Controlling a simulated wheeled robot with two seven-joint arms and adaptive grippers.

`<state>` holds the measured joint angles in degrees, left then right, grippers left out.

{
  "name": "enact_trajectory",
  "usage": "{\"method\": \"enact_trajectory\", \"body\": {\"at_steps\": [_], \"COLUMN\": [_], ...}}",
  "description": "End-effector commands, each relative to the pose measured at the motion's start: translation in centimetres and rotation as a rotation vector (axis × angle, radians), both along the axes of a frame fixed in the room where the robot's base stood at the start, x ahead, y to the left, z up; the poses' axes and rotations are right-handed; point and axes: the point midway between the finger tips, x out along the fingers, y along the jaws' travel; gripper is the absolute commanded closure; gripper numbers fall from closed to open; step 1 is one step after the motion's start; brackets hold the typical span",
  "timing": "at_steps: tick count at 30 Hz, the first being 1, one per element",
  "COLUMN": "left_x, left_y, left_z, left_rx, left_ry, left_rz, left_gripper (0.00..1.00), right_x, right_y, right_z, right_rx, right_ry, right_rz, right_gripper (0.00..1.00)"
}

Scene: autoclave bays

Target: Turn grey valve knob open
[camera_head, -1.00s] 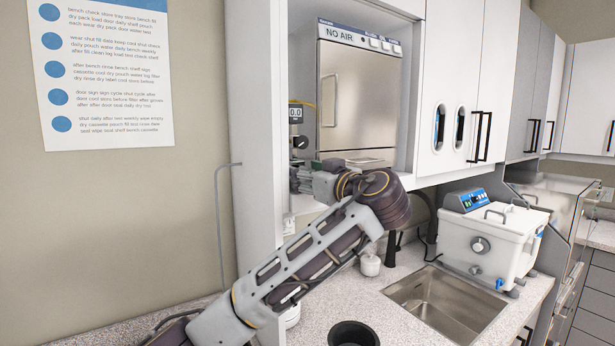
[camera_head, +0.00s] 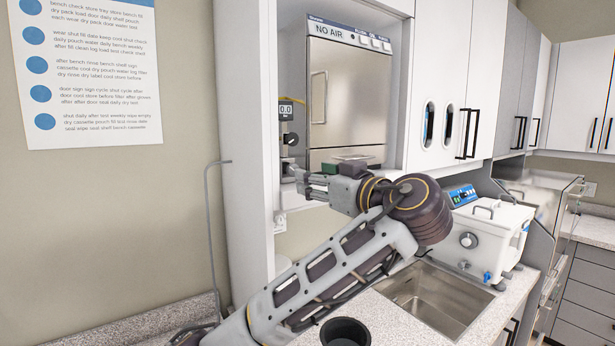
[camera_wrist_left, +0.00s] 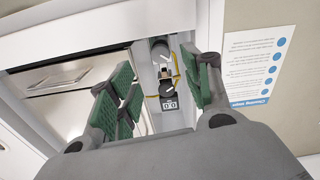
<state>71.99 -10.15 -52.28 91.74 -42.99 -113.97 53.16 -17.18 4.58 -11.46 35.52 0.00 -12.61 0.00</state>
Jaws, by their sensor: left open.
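The grey valve knob (camera_wrist_left: 160,50) is in the wrist view, between and beyond my fingertips. In the head view the small valve fitting (camera_head: 288,166) is on the left inner wall of the autoclave bay, below a black round knob (camera_head: 291,139) and a 0.0 display (camera_head: 286,111). My left gripper (camera_head: 302,179) is in front of this fitting and partly covers it. In the wrist view my left gripper (camera_wrist_left: 163,82) is open, with green pads apart and nothing between them. I cannot tell if a finger touches the knob. My right gripper is out of view.
The NO AIR autoclave (camera_head: 346,95) fills the bay just right of my gripper. A sink (camera_head: 438,298), a white water bath unit (camera_head: 490,238) and a black cup (camera_head: 348,332) are below. A thin yellow line (camera_wrist_left: 176,68) runs beside the knob.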

Motion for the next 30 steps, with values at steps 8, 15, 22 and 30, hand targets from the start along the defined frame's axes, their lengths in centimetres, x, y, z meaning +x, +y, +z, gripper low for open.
{"method": "enact_trajectory", "body": {"at_steps": [8, 15, 22, 30], "left_x": [-2.3, -3.2, -3.4, -3.4], "left_y": [-1.7, -2.2, -2.3, -2.3], "left_z": [-0.1, 0.0, 0.0, 0.0], "left_rx": [-0.001, 0.000, 0.000, 0.000], "left_ry": [0.001, 0.001, 0.000, 0.000], "left_rz": [-0.004, -0.001, 0.000, 0.000], "left_gripper": [0.51, 0.51, 0.51, 0.50], "right_x": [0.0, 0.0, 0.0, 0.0], "right_y": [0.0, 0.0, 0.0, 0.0], "right_z": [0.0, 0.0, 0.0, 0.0], "right_rx": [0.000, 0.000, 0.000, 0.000], "right_ry": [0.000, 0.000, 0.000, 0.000], "right_rz": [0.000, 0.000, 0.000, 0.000], "right_gripper": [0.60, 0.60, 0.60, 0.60]}}
